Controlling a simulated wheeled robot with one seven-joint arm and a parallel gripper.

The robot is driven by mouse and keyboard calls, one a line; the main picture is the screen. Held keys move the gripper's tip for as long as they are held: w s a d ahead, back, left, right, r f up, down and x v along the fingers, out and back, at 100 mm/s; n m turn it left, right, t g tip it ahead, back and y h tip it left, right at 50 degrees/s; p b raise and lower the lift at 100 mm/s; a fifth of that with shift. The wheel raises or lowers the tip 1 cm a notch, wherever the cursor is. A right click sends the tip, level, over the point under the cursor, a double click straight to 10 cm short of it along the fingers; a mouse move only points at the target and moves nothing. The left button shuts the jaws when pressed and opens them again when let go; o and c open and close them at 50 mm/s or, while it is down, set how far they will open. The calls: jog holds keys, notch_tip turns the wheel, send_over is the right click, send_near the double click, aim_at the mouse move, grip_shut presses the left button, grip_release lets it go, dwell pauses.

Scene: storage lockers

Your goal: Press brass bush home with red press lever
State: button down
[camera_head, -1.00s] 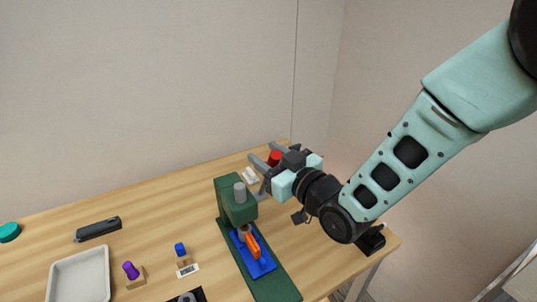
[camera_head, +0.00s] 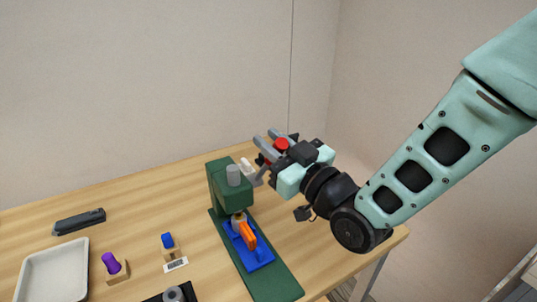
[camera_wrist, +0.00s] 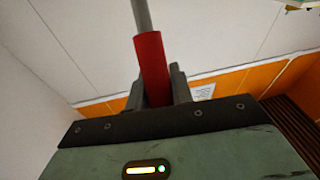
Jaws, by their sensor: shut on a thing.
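The green press (camera_head: 231,186) stands on the table, its grey ram top (camera_head: 233,175) showing above the head. The red press lever grip (camera_head: 281,144) is at the press's right side. In the wrist view the red grip (camera_wrist: 152,68) on its grey rod stands between my fingers. My gripper (camera_head: 268,150) is shut on it. A small brass-coloured ring, seemingly the brass bush (camera_head: 238,217), shows under the press head; its depth cannot be told. It sits at the blue fixture (camera_head: 257,258), beside an orange clamp handle (camera_head: 248,236).
To the left are a white tray (camera_head: 28,281), a purple knob (camera_head: 110,262), a blue-topped block (camera_head: 168,242) and a dark bar (camera_head: 78,221). A dark plate with a grey ring (camera_head: 173,295) is at the front.

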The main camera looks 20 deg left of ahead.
jog(key=s+d+f+y+b, duration=0.1)
jog(key=b, duration=0.5)
jog(key=s+d+f+t+y+b, duration=0.1)
jog(key=d+f+b, duration=0.1)
jog(key=b, duration=0.4)
jog(key=shift+s+n+y+b, duration=0.2)
jog(key=shift+n+y+b, duration=0.15)
jog(key=shift+n+y, duration=0.05)
jog(key=c, duration=1.2)
grip_release()
jog(key=shift+r, duration=0.1)
jog(key=shift+c, duration=0.2)
jog(key=b+v, duration=1.7)
jog(key=b, duration=0.3)
jog(key=shift+f+b, duration=0.35)
jog(key=shift+b, duration=0.05)
